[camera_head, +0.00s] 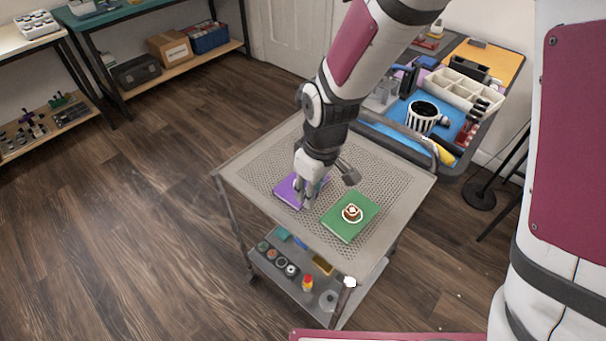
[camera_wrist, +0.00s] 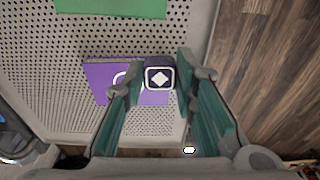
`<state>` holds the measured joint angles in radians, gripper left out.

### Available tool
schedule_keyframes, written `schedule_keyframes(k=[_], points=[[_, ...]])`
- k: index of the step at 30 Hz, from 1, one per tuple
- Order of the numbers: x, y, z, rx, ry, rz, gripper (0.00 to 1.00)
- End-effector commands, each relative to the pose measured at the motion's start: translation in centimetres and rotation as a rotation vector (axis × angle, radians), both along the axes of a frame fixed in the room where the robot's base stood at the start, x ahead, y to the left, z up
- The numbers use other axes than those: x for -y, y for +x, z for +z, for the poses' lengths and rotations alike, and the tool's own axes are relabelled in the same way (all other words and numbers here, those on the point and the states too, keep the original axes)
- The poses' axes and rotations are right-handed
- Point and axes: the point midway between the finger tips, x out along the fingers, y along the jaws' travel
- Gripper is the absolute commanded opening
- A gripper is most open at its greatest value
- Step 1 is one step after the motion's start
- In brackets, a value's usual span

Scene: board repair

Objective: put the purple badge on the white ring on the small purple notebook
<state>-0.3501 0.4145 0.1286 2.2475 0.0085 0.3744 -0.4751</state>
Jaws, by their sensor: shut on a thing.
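The small purple notebook (camera_head: 285,190) lies on the perforated top of a grey cart. It also shows in the wrist view (camera_wrist: 101,78), where part of its white ring (camera_wrist: 120,77) is visible beside the left finger; the rest is hidden. My gripper (camera_head: 305,198) is over the notebook's right part in the head view. In the wrist view my gripper (camera_wrist: 160,82) is shut on the purple badge (camera_wrist: 160,77), a dark square with a white diamond and outline. The badge appears over the notebook's right edge, to the right of the ring. I cannot tell its height.
A green notebook (camera_head: 339,228) with a round brown-and-white piece (camera_head: 352,212) on it lies to the right on the cart top (camera_head: 258,160). The cart's lower shelf (camera_head: 293,289) holds several small items. A cluttered workbench (camera_head: 385,150) stands behind the cart.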

Motion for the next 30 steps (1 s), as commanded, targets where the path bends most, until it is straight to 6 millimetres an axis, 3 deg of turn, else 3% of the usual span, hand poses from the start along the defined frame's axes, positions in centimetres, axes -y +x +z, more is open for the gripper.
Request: schedule_keyframes(k=[6,12,17,24,30], points=[[-1.5,5.0,-0.6,0.000,0.001,-0.002,0.15],[-2.2,7.3,-0.8,0.000,0.000,-0.001,0.15],[-2.2,7.6,-1.4,-0.003,-0.001,-0.001,0.15],[-2.2,7.6,-4.3,-0.002,-0.001,-0.002,0.15],[-2.2,7.6,-4.2,0.000,0.000,-0.002,0.15]])
